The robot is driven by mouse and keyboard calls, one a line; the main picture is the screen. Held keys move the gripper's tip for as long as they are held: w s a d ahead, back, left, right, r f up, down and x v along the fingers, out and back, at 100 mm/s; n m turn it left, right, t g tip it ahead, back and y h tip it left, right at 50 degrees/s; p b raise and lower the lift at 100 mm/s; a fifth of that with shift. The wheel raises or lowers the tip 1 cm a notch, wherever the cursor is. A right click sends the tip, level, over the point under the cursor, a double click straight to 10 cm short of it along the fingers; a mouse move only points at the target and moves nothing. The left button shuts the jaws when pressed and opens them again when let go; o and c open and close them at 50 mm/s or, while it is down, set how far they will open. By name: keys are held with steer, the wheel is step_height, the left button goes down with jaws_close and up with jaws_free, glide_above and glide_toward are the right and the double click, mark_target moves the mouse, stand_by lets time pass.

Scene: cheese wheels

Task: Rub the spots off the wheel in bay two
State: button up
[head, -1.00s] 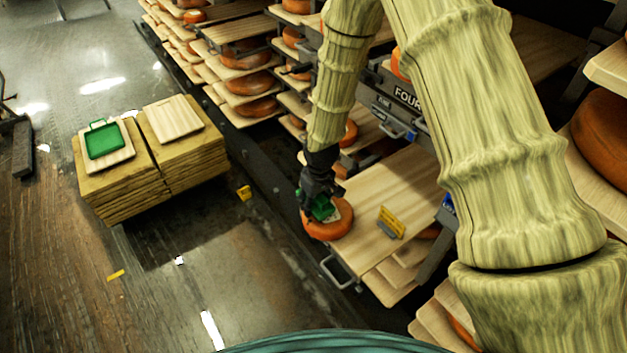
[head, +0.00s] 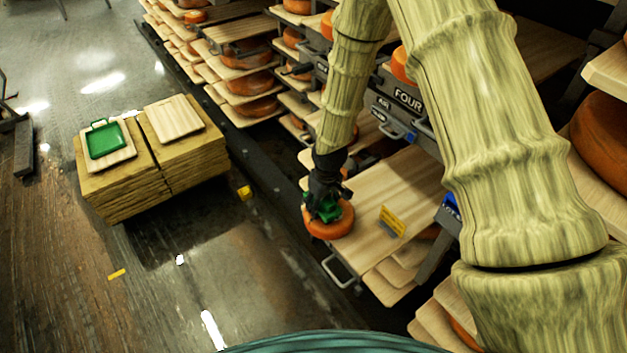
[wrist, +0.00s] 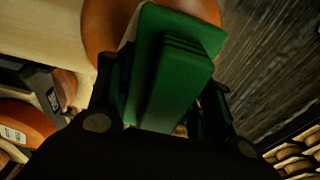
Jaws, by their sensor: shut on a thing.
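An orange cheese wheel (head: 338,224) lies at the front left corner of a pulled-out wooden board (head: 375,185). My gripper (head: 321,203) is over the wheel and shut on a green block-like tool (head: 327,212). In the wrist view the green tool (wrist: 175,70) sits between my fingers, with a pale edge under it, and the wheel (wrist: 99,28) shows behind it. I cannot tell whether the tool touches the wheel. The part of the wheel's top under the tool is hidden, and I can make out no spots.
A yellow sign (head: 392,221) stands on the board right of the wheel. A FOUR label (head: 408,99) is on the rack behind. At left, a green tray (head: 105,140) lies on a stack of boards (head: 130,185). The floor between is mostly clear.

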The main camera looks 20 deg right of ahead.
steer(key=shift+w+r, duration=0.25)
steer(key=shift+w, duration=0.15)
steer(key=shift+w+r+p, duration=0.25)
steer(key=shift+r+p, duration=0.3)
steer(key=shift+r, duration=0.15)
step_height(320, 180, up, 2)
steer(key=shift+s+r+p, duration=0.15)
steer(key=shift+r+p, duration=0.1)
steer(key=shift+p, duration=0.45)
step_height(320, 180, up, 2)
steer(key=shift+p, duration=0.75)
steer(key=shift+r+p, duration=0.4)
steer(key=shift+r, duration=0.35)
